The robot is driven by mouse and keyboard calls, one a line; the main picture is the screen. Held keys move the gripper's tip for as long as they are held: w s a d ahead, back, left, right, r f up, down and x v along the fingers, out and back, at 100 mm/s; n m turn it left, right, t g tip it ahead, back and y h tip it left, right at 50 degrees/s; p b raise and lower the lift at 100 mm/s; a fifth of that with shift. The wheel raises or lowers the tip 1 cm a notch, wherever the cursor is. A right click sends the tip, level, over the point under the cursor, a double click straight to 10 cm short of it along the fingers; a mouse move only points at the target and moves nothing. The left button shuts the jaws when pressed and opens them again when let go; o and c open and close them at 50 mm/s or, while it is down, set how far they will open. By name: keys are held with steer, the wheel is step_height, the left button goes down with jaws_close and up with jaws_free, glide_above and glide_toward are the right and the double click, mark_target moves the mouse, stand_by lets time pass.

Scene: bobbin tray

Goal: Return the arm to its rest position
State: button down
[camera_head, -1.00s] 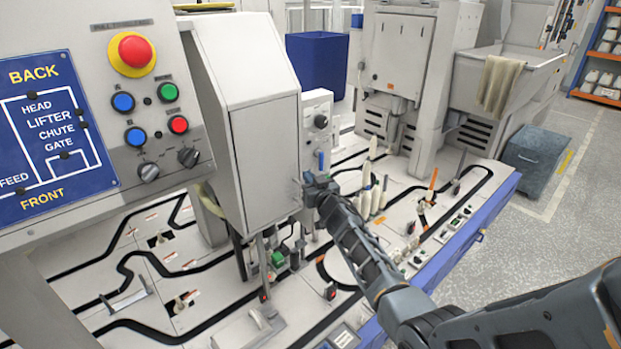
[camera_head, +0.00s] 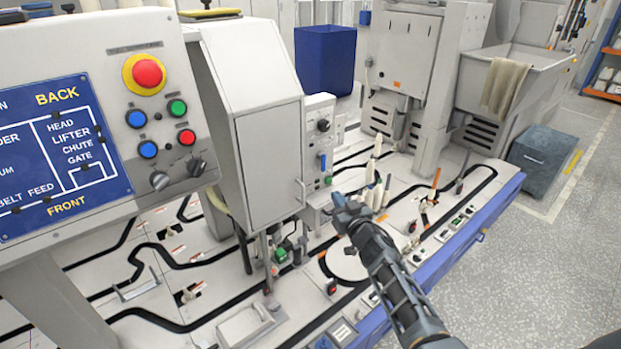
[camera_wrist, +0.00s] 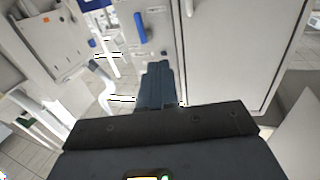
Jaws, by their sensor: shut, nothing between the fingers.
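My gripper (camera_head: 336,198) is at the end of my dark grey arm, which reaches in from the lower right in the head view. It is over the machine's deck, close to the front of a small control box (camera_head: 318,130) with a blue handle. In the wrist view the fingers of my gripper (camera_wrist: 157,68) are together, with nothing held. The blue handle (camera_wrist: 140,27) shows just beyond the fingertips there. Whether the gripper touches the box cannot be told.
A grey cabinet (camera_head: 265,150) stands left of my gripper, and its door fills the wrist view's right side. White bobbins (camera_head: 374,192) stand upright just right of the gripper. The control panel (camera_head: 170,110) is at the left. The floor (camera_head: 500,270) at right is open.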

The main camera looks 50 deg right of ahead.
steer(key=shift+s, duration=0.1)
steer(key=s+a+n+y, duration=0.15)
steer(key=s+a, duration=0.35)
steer(key=a, duration=0.5)
steer(key=s+a+f+t+y, duration=0.15)
steer(key=s+a, duration=0.35)
steer(key=a, duration=0.5)
steer(key=s+a+n+g+y, duration=0.15)
steer(key=s+a, duration=0.35)
steer(key=a, duration=0.5)
steer(key=s+a+r+n+y, duration=0.1)
steer(key=s+a+r+y, duration=0.1)
steer(key=s+a+r, duration=0.3)
steer(key=s+a+r+n+y, duration=0.2)
steer(key=s+a+r, duration=0.3)
steer(key=s+r, duration=0.6)
steer(key=s+y, duration=0.1)
steer(key=s, duration=0.2)
steer(key=shift+s+a+n, duration=0.15)
steer(key=shift+a+n, duration=0.05)
steer(key=shift+n, duration=0.1)
steer(key=c, duration=1.8)
jaws_free()
steer(key=shift+c, duration=0.2)
